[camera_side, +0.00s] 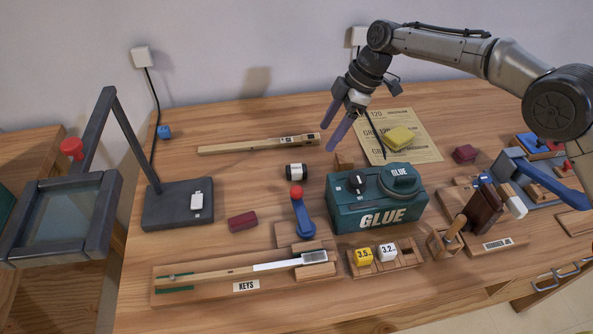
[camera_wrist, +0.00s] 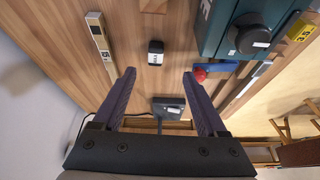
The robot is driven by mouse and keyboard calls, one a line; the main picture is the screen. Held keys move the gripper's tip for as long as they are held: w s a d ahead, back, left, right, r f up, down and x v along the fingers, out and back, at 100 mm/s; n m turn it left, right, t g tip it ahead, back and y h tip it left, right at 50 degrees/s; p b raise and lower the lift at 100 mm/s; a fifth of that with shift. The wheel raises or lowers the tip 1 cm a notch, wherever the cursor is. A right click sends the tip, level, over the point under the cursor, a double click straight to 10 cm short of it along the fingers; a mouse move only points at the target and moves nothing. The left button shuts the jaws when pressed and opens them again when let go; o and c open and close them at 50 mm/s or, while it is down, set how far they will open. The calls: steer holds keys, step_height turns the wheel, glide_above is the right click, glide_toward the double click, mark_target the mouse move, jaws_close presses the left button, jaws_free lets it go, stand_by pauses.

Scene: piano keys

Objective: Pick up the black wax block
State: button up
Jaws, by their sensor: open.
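A small black block with a white label (camera_side: 296,171) lies on the bench left of the glue box and looks like the black wax block. In the wrist view the black block (camera_wrist: 155,47) lies beyond my fingertips, roughly in line with the gap between them. My gripper (camera_side: 330,137) is in the air above the bench, behind and to the right of the block in the side view. Its two purple fingers are spread with nothing between them, as the wrist view of my gripper (camera_wrist: 158,73) also shows.
The green glue box (camera_side: 350,217) stands close to the block's right. A blue lever with a red knob (camera_side: 303,215) is in front of it. A wooden key stick (camera_side: 259,144) lies behind it, and a dark red block (camera_side: 242,221) front left. Bare bench lies left of it.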

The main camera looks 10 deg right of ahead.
glide_above(308, 175)
steer(key=d, duration=0.2)
steer(key=f, duration=0.4)
steer(key=s+f, duration=0.1)
steer(key=f, duration=0.2)
steer(key=shift+a, duration=0.15)
steer(key=shift+w+x, duration=0.2)
steer(key=shift+x, duration=1.1)
steer(key=shift+w+x, duration=0.2)
steer(key=shift+x, duration=1.1)
jaws_close()
